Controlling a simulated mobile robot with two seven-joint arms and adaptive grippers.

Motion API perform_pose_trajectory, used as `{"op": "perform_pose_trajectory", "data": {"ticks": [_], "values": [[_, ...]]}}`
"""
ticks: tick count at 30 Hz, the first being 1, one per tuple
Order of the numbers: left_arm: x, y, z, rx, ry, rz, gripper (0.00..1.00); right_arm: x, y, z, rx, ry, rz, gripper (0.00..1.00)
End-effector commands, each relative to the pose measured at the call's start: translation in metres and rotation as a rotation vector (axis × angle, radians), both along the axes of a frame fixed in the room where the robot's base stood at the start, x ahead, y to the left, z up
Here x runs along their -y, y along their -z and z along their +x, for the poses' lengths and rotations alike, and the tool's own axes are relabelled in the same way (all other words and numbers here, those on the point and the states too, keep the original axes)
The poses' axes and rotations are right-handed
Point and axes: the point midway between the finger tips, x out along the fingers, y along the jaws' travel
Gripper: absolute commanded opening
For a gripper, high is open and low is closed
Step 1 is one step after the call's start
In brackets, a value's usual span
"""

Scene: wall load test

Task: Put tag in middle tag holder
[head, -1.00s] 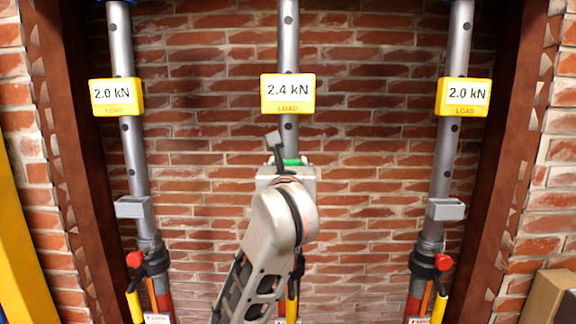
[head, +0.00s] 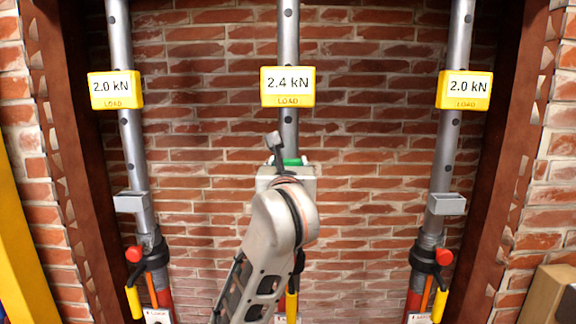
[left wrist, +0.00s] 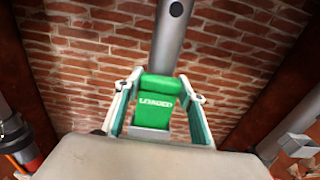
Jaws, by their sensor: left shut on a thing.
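My left gripper (head: 290,163) is in front of the middle post (head: 288,135), at about the height of the side tag holders. The left wrist view shows it (left wrist: 162,82) shut on a green tag (left wrist: 156,103) lettered "LOADED", with a finger on each side. The tag stands in front of the grey post; only a green edge shows in the head view (head: 292,161). My right gripper is not in view.
Left (head: 132,202) and right (head: 446,204) grey tag holders on the side posts look empty. Yellow load displays (head: 288,86) sit on all three posts. Red knobs and yellow handles are lower down. A brick wall (head: 370,150) stands behind; a box (head: 550,294) is at lower right.

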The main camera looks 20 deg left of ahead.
Motion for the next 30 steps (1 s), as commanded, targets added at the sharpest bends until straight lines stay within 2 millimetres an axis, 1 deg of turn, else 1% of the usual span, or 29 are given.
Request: {"op": "perform_pose_trajectory", "data": {"ticks": [16, 25, 26, 27, 30], "values": [[0.000, 0.014, 0.000, 0.000, 0.000, 0.000, 0.19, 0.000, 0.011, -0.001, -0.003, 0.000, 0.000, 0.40], [0.000, 0.014, 0.000, 0.000, 0.000, 0.000, 0.19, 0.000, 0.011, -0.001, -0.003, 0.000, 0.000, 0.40], [0.000, 0.014, 0.000, 0.000, 0.000, 0.000, 0.47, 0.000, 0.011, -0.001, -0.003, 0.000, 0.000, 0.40], [0.000, 0.014, 0.000, 0.000, 0.000, 0.000, 0.57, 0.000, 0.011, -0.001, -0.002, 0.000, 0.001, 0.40], [0.000, 0.014, 0.000, 0.000, 0.000, 0.000, 0.59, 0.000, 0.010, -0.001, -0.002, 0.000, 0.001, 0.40]]}}
